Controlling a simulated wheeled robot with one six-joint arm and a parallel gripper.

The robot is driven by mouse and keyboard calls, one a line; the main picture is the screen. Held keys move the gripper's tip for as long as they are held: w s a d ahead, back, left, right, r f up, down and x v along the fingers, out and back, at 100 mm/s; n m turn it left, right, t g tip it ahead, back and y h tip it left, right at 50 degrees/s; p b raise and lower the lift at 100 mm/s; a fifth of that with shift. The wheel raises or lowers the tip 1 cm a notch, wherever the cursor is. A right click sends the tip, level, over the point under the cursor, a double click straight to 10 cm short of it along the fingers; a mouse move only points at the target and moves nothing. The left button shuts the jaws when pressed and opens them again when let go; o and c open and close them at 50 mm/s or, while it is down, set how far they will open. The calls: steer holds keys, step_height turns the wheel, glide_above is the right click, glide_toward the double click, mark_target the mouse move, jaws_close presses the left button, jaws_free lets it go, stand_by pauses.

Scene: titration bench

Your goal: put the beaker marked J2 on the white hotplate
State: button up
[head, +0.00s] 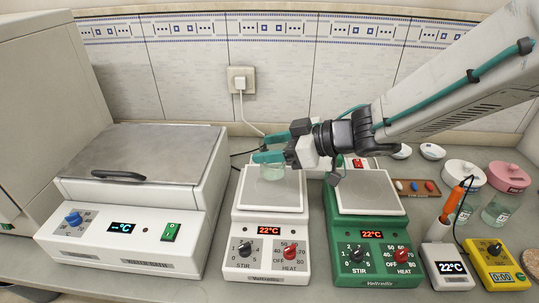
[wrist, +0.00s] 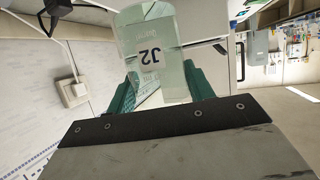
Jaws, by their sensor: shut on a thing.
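My gripper (head: 268,157) is shut on a clear glass beaker (head: 271,172) at the plate of the white hotplate (head: 268,223). In the wrist view the beaker (wrist: 150,60) shows the mark J2, upside down in that picture, between the green fingers. In the head view the beaker is over the back part of the white hotplate's plate. I cannot tell whether its base touches the plate. The hotplate's display reads 22°C. The fingers cover the upper part of the beaker in the head view.
A green hotplate (head: 375,235) stands close on the right, its plate partly under my arm. A water bath (head: 140,200) with a closed lid stands on the left. Jars (head: 500,205), a thermometer unit (head: 447,265) and a yellow timer (head: 495,265) crowd the right.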

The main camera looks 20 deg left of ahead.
steer(key=shift+a+f, duration=0.15)
steer(key=shift+f, duration=1.6)
steer(key=shift+f, duration=0.15)
steer(key=o, duration=1)
steer(key=shift+o, duration=0.2)
steer(key=shift+d+r, duration=0.2)
steer(key=shift+r, duration=0.05)
steer(key=v, duration=1.1)
steer(key=shift+d, duration=0.3)
steer(key=shift+r, duration=0.2)
